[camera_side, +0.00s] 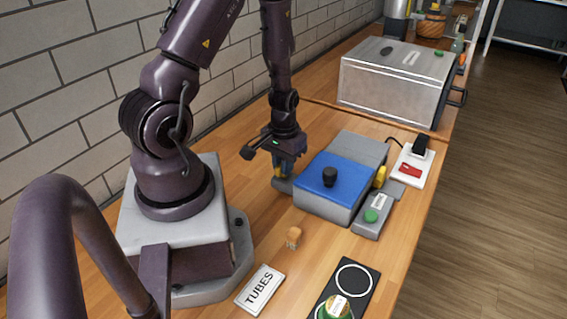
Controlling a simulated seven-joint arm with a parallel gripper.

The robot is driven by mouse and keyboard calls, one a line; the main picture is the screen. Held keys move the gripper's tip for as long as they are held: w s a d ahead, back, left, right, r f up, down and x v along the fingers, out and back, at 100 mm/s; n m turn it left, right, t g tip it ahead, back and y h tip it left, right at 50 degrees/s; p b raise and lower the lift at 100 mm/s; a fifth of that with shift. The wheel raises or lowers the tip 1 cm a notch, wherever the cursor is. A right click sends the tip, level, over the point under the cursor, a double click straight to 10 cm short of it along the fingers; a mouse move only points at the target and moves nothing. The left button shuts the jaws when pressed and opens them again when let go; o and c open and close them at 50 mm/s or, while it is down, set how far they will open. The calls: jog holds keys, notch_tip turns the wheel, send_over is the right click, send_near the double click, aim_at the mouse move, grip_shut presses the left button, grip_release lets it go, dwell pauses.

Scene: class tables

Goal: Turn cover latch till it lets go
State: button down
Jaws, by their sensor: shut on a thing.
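A grey device with a blue cover (333,176) stands on the wooden table in the middle. The cover lies flat and carries a black knob (330,176). My gripper (283,168) points down at the device's left side. It is shut on a small yellow part (277,171) that seems to be the cover latch; the fingers hide most of it. A grey piece shows just below the fingers. Another yellow part (380,176) sticks out at the device's right side.
A grey control box with a green button (371,215) sits right of the device, near a white power strip (411,167). A metal bath (395,86) stands behind. In front are a small orange-brown item (293,237), a TUBES sign (260,289) and a black mat (373,287).

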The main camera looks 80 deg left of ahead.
dwell(0.3)
jog(key=c, duration=1.1)
grip_release()
jog(key=shift+c, duration=0.2)
jog(key=shift+r, duration=0.1)
notch_tip(320, 180, up, 13)
